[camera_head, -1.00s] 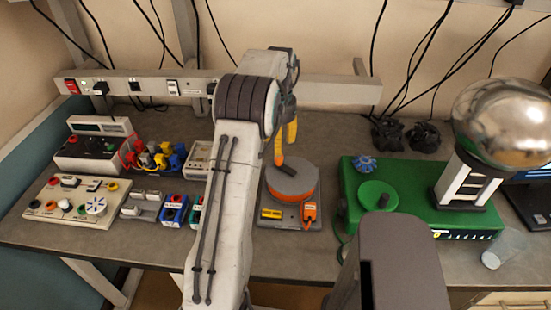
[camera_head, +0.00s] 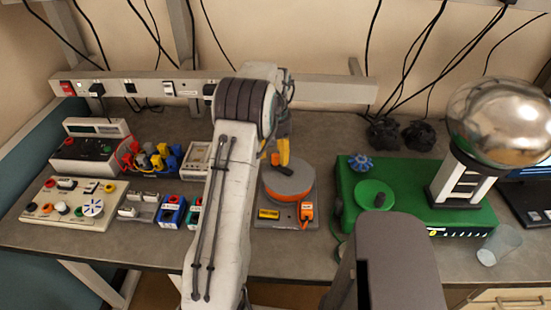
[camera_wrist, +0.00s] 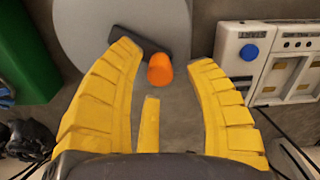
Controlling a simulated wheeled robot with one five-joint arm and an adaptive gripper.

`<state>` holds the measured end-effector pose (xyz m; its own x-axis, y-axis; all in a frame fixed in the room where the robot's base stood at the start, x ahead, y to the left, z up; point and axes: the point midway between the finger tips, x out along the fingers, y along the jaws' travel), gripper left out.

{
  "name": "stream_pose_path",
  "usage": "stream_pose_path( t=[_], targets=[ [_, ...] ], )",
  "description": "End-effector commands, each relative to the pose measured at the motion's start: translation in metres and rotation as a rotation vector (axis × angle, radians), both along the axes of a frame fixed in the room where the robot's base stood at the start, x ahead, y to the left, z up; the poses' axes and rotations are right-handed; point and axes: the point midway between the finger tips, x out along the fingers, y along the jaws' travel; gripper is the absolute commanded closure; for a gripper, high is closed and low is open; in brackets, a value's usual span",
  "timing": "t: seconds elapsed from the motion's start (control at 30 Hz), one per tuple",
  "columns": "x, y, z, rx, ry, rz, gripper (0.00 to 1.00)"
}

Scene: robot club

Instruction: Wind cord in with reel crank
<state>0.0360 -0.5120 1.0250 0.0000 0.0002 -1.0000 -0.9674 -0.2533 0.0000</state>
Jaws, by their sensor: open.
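The cord reel (camera_head: 290,183) lies flat on a grey base on the bench, with a grey top and an orange rim. In the wrist view the reel's grey disc (camera_wrist: 85,25) carries a dark crank arm (camera_wrist: 138,41) with an upright orange knob (camera_wrist: 160,69). The knob also shows in the head view (camera_head: 275,159). My gripper (camera_wrist: 162,55) is open, with its yellow fingers on either side of the knob and gaps to both. In the head view my gripper (camera_head: 284,156) is just above the reel, partly hidden by my arm.
A green device (camera_head: 408,211) with a metal sphere (camera_head: 501,122) stands right of the reel. A clear cup (camera_head: 498,246) is at the front right. A meter (camera_head: 196,156) and several small control boxes stand left. A power strip (camera_head: 145,87) runs behind.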

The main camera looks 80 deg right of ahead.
Motion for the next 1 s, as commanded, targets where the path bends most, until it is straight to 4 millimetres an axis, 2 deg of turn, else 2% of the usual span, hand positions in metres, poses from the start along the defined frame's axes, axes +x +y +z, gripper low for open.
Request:
stream_pose_path(
  t=[0.1,0.3,0.67,1.0],
  targets=[
    [0.000,0.001,-0.012,0.003,0.000,-0.001,0.51],
    [0.000,0.000,-0.023,0.000,0.000,-0.001,0.51],
    [0.000,0.000,-0.026,0.000,0.000,-0.001,0.49],
    [0.000,0.000,-0.025,0.000,0.000,-0.001,0.79]
  ],
)
